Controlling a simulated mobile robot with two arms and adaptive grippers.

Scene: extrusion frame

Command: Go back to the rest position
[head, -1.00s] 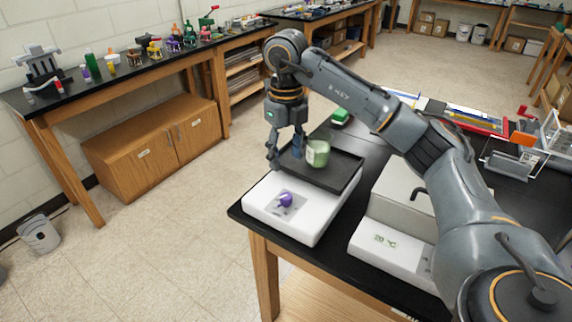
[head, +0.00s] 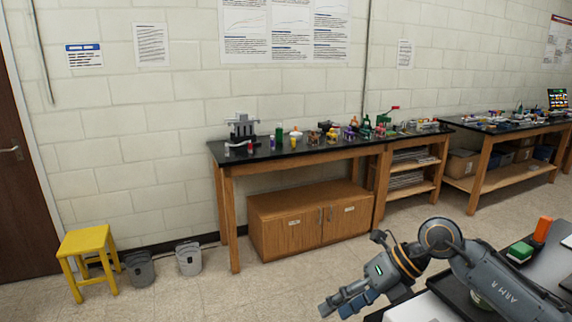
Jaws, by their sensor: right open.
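My right arm reaches in from the lower right, and its gripper (head: 336,309) hangs over the front left edge of the near bench, pointing left. Its fingers are apart with nothing between them. A pale green jar (head: 478,299) shows in part below my right arm, on a black tray (head: 452,288); the arm hides most of it. The tray sits on a white device (head: 425,309), cut off by the lower picture edge. My left gripper is out of view.
A long wooden bench (head: 290,157) with small bottles and tools stands along the wall, with a cabinet (head: 310,218) below. A yellow stool (head: 87,245) and two grey bins stand at left. Open floor lies between. A green block (head: 520,251) and an orange object (head: 543,229) lie at right.

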